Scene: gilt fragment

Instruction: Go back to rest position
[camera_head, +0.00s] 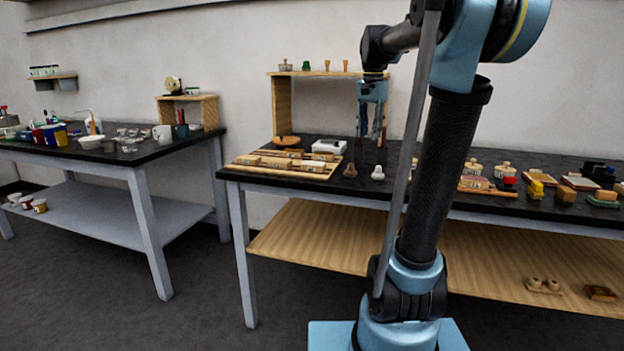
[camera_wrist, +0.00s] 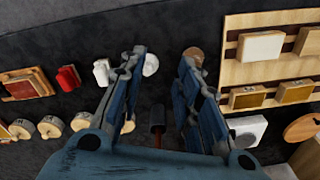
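My gripper (camera_head: 371,138) hangs fingers-down above the black-topped right bench (camera_head: 345,187). In the wrist view my gripper (camera_wrist: 164,72) has its two blue fingers spread apart. No object sits between the fingertips. A dark, slim tool with a reddish end (camera_wrist: 158,120) shows in the gap, lower down near the palm; it looks to be on the bench or behind the fingers, and I cannot tell its height. A white knobbed piece (camera_head: 377,173) and a brownish one (camera_head: 350,171) stand on the bench in front of the gripper.
A wooden board with blocks (camera_head: 285,165) lies left of the gripper, with a white box (camera_head: 328,147) behind. A wooden shelf (camera_head: 322,74) holding small items stands behind. Knobbed weights (camera_head: 503,170) and blocks are at right. A second bench (camera_head: 110,155) stands left across an open floor gap.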

